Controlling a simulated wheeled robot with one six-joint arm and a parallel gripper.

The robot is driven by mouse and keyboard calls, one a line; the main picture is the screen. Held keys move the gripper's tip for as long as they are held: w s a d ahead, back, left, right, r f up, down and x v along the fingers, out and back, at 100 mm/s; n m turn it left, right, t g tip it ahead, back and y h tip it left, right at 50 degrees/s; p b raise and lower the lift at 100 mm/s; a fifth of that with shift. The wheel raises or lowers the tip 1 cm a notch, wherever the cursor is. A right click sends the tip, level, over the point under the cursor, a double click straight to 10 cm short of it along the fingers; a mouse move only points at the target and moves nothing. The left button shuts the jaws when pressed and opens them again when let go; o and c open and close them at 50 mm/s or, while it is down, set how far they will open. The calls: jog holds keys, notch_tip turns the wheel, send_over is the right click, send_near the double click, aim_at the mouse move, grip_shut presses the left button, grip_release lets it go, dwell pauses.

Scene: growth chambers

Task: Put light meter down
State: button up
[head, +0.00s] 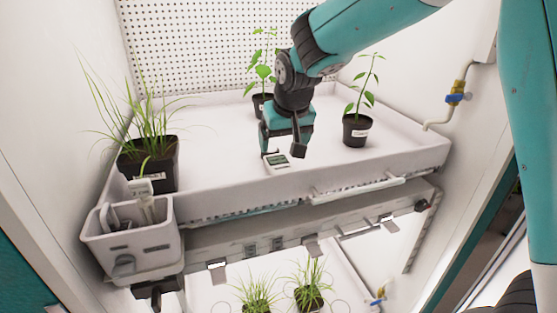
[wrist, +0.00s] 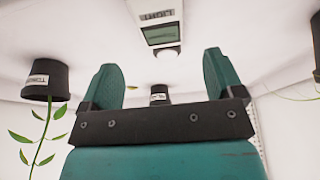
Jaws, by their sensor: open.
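The light meter (head: 276,160) is a small white device with a dark green display. It lies on the white tray (head: 215,174) near its front edge. It also shows in the wrist view (wrist: 158,17), beyond the fingertips and between them, with its label, screen and round white sensor in sight. My gripper (head: 283,148) is just above and beside the meter in the head view. In the wrist view its two teal fingers (wrist: 160,75) stand wide apart with nothing between them. I cannot tell the exact gap between the fingertips and the meter.
A potted grass (head: 150,165) stands at the tray's left. One leafy potted plant (head: 356,132) stands to the right and another (head: 262,103) behind my gripper. A white caddy (head: 130,240) hangs at the front left corner. A lower shelf holds more grass pots (head: 308,296).

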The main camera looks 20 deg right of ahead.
jog(key=s+a+n+g+y, duration=0.2)
jog(key=s+n, duration=0.1)
jog(key=s, duration=1.2)
jog(key=s+a+r+n+g+y, duration=0.1)
jog(key=s+n, duration=0.3)
jog(key=s, duration=1.2)
jog(key=shift+a+r+g+y+b, duration=0.3)
jog(key=shift+a+g+y, duration=0.3)
jog(key=shift+a+g, duration=0.15)
notch_tip(320, 180, down, 5)
jog(key=b, duration=0.5)
jog(key=shift+f, duration=0.2)
